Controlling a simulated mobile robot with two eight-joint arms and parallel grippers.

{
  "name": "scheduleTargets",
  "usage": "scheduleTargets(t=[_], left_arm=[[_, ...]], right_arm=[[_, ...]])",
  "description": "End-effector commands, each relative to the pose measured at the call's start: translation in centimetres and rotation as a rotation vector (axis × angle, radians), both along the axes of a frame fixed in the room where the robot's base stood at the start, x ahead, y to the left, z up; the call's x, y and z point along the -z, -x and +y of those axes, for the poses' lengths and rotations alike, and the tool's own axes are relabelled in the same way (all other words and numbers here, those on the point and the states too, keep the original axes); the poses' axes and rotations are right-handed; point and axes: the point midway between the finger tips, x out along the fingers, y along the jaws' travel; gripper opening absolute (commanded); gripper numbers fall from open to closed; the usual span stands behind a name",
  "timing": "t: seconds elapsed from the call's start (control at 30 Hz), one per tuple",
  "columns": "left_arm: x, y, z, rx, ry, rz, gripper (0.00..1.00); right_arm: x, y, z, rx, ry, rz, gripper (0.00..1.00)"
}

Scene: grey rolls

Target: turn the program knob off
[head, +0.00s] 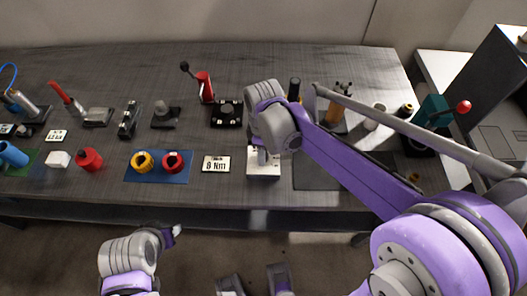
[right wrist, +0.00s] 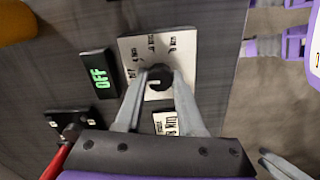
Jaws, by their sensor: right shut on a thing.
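The program knob (right wrist: 160,77) is a dark round knob on a pale panel (right wrist: 131,50) with small printed marks around it. My right gripper (right wrist: 157,82) is shut on the knob, one finger on each side. Which mark the knob points to cannot be told. Beside the panel, a black display (right wrist: 99,76) shows OFF in green. In the head view the panel (head: 263,172) is near the table's front edge, under my right gripper (head: 262,156), which hides the knob. My left arm is low at the left, above the floor; its jaws cannot be made out.
An "8 Nm" card (head: 216,164) lies left of the panel. A blue mat (head: 158,178) with yellow and red rings is further left. A dark mat (head: 318,177) is to the right.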

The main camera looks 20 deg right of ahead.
Motion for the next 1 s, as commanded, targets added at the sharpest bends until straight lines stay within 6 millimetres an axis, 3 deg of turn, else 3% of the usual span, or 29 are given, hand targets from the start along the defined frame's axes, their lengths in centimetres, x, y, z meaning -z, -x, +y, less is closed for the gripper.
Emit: scheduleTargets(t=[0.17, 0.2, 0.33, 0.73, 1.0], left_arm=[[0.0, 0.0, 0.0, 0.0, 0.0, 0.0, 0.5], [0.0, 0.0, 0.0, 0.0, 0.0, 0.0, 0.5], [0.0, 0.0, 0.0, 0.0, 0.0, 0.0, 0.5], [-0.1, 0.0, 0.0, 0.0, 0.0, -0.001, 0.5], [-0.8, -0.1, 0.0, 0.0, 0.0, -0.003, 0.5]], right_arm=[[-0.1, -0.1, 0.0, 0.001, 0.001, -0.002, 0.0], [-0.1, -0.1, 0.0, 0.001, 0.001, -0.002, 0.45], [0.0, 0.0, 0.0, 0.001, 0.0, -0.001, 0.68], [-0.9, 0.0, 0.0, 0.001, 0.0, -0.001, 0.68], [-6.1, 0.0, 0.0, 0.001, 0.0, -0.001, 0.68]])
